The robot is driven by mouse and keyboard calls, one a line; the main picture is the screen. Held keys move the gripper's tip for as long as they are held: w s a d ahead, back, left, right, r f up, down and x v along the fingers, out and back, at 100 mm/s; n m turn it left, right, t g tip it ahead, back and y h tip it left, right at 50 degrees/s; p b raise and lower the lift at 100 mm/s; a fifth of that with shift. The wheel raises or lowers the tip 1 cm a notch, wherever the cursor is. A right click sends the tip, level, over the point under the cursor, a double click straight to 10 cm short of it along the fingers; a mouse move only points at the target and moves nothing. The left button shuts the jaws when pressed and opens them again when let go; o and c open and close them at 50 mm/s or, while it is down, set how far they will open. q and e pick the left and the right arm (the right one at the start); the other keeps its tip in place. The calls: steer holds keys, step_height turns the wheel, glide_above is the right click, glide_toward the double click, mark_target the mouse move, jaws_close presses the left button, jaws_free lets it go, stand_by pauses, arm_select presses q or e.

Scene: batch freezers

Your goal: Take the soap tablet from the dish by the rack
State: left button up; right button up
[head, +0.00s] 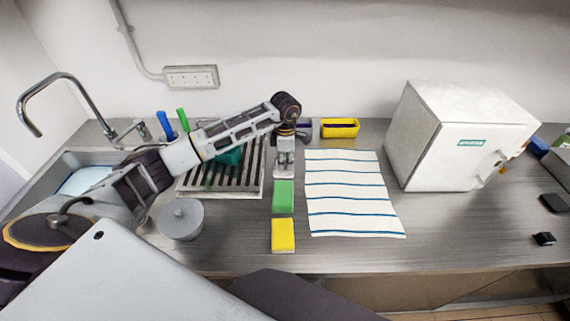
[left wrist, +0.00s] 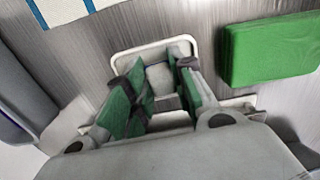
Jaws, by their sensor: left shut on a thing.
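My left gripper (head: 284,172) points down at the worktop, just right of the slatted rack (head: 250,190). In the left wrist view, its fingers (left wrist: 155,95) reach into a small white dish (left wrist: 150,48) and are shut on a pale tablet (left wrist: 159,76), the soap by its look. The fingers hide part of the tablet; I cannot tell whether it is clear of the dish floor. In the head view the gripper covers most of the dish. My right gripper is not in view.
A green sponge (head: 283,196) lies just in front of the gripper, with a yellow sponge (head: 283,236) nearer. A striped towel (head: 350,192) lies to the right. A grey lidded pot (head: 180,219), yellow tub (head: 340,130) and white freezer (head: 450,140) stand around.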

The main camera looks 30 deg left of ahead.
arm_select(q)
step_height(320, 180, up, 9)
steer(key=b, duration=0.1)
steer(key=shift+r, duration=0.15)
stand_by(0.3)
